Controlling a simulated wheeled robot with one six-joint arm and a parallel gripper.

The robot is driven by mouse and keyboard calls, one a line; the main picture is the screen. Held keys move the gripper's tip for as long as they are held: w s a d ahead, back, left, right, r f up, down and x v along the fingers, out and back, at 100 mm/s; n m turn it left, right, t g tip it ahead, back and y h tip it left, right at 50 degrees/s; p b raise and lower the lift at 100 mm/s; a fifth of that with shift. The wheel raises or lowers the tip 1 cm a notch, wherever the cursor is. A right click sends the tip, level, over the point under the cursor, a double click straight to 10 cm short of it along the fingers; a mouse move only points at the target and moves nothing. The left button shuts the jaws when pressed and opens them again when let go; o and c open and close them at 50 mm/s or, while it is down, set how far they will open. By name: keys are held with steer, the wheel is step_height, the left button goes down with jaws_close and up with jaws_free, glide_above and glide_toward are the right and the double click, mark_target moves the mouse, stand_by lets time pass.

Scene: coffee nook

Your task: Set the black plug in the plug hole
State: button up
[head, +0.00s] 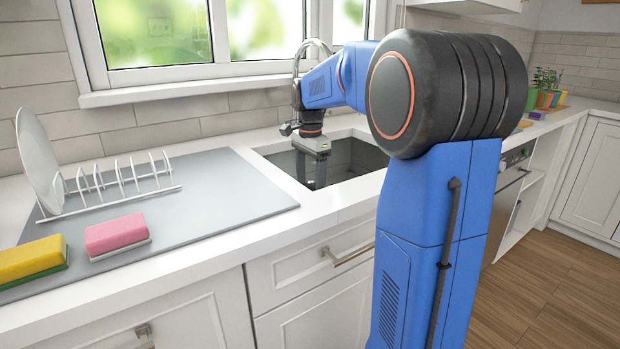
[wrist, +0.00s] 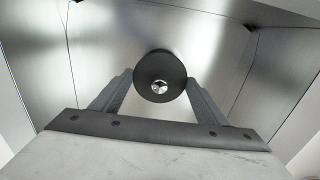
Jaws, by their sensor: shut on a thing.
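The black plug (wrist: 160,68) is a round black disc with a small shiny knob at its centre in the wrist view. It sits between the two fingertips of my gripper (wrist: 160,87), which is shut on it. In the head view my gripper (head: 311,182) points down inside the sink (head: 345,165); the plug cannot be made out there. The plug hole is not visible in either view. I cannot tell the gap between the plug and the sink floor.
Steel sink walls surround my gripper. A grey mat (head: 215,180) left of the sink bears a white dish rack (head: 125,180) with a plate (head: 38,160), a pink sponge (head: 117,233) and a yellow sponge (head: 30,258). A tap (head: 297,65) stands behind the sink.

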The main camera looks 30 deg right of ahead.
steer(key=shift+f, duration=1.95)
steer(key=shift+f, duration=1.6)
stand_by(1.6)
steer(key=o, duration=1.1)
steer(key=shift+r, duration=0.15)
step_height(320, 180, up, 17)
steer(key=shift+r, duration=0.1)
